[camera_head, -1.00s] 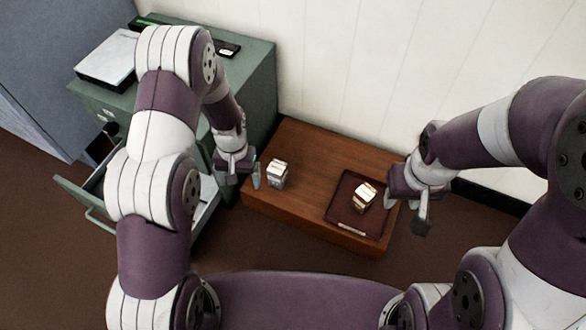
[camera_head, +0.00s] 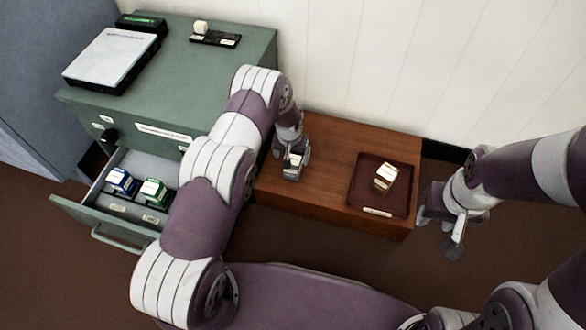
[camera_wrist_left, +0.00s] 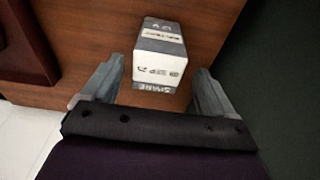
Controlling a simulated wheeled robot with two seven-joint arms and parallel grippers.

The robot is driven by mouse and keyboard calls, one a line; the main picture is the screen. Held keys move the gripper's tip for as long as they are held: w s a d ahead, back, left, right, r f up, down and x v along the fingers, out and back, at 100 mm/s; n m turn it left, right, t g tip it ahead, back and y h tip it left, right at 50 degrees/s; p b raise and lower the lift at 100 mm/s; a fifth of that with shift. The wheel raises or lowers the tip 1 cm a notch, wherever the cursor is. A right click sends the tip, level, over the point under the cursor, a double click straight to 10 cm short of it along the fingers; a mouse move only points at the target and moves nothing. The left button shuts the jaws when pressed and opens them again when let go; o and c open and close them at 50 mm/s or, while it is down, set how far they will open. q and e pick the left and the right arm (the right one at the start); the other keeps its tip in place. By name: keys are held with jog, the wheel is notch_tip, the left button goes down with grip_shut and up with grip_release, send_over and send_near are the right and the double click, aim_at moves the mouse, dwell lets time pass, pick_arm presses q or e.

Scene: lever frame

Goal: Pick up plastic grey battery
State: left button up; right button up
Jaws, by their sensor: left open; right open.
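A grey and white box-shaped battery (camera_wrist_left: 160,55) with printed labels stands on the brown wooden table. In the left wrist view it lies between the two fingers of my open left gripper (camera_wrist_left: 158,75), with a gap visible on each side. In the head view my left gripper (camera_head: 293,163) is over the battery (camera_head: 291,173) at the table's left part and partly covers it. My right gripper (camera_head: 441,222) is open and empty, beyond the table's right edge.
A dark red tray (camera_head: 362,199) holding a white and brown box (camera_head: 385,177) sits on the wooden table (camera_head: 330,140). A green cabinet (camera_head: 205,75) at left has an open drawer (camera_head: 110,200) with a blue box (camera_head: 122,181) and a green box (camera_head: 153,191).

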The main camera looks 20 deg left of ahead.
pick_arm(q)
jog(key=f+b, duration=0.1)
jog(key=f, duration=0.2)
jog(key=shift+w+d+f+b, duration=0.15)
jog(key=shift+w+f+b, duration=0.05)
jog(key=shift+f+b, duration=0.2)
jog(key=shift+r, duration=0.2)
jog(key=c, duration=1.3)
jog(key=shift+c, duration=0.6)
pick_arm(e)
notch_tip(320, 180, down, 3)
jog(key=shift+r, duration=0.2)
pick_arm(q)
jog(key=shift+r+p, duration=0.1)
jog(key=shift+p, duration=0.2)
